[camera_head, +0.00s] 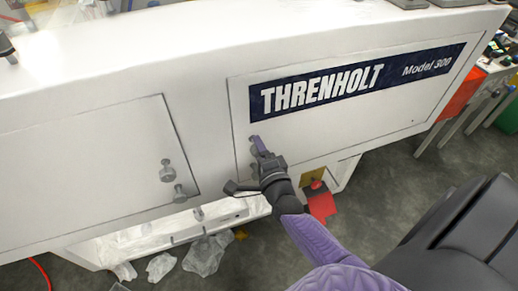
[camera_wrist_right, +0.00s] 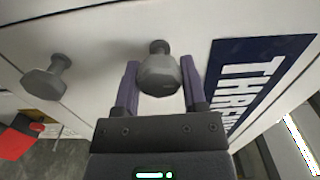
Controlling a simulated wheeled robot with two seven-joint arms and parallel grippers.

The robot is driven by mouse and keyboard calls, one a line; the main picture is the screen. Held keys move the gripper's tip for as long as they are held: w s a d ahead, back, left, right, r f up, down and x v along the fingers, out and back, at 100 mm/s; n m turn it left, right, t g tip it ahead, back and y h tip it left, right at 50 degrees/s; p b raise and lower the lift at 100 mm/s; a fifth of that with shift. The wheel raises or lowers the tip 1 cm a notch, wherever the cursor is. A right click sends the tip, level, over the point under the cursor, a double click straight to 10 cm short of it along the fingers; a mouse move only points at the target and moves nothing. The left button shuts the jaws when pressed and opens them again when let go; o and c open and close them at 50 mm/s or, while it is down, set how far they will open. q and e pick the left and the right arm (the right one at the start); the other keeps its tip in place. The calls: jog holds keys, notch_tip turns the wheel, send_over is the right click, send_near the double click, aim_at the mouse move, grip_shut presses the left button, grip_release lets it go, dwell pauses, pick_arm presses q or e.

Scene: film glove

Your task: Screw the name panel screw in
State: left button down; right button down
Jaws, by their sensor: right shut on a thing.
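The name panel (camera_head: 330,125) is a white plate with a dark blue THRENHOLT Model 300 label, on the front of a white machine. My right gripper (camera_head: 257,143) is at the panel's left edge, below the label. In the right wrist view, a grey screw with a faceted knob head (camera_wrist_right: 158,75) sits between the fingers of my right gripper (camera_wrist_right: 158,85), which is shut on it. The screw's shank points into the panel; its depth cannot be told. A second grey screw (camera_wrist_right: 46,80) sticks out to the left. My left gripper is not in view.
A left panel (camera_head: 80,170) on the same machine has grey screws (camera_head: 167,172) at its right edge. Crumpled clear plastic (camera_head: 205,255) lies on the floor below. A red pedal-like part (camera_head: 320,203) is under the machine. Workbenches with red and green bins (camera_head: 462,95) stand at right.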

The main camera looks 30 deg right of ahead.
jog(key=shift+f, duration=0.1)
dwell(0.4)
jog(key=shift+c, duration=0.7)
grip_release()
jog(key=p+v, duration=0.1)
jog(key=v, duration=0.9)
jog(key=shift+a, duration=0.1)
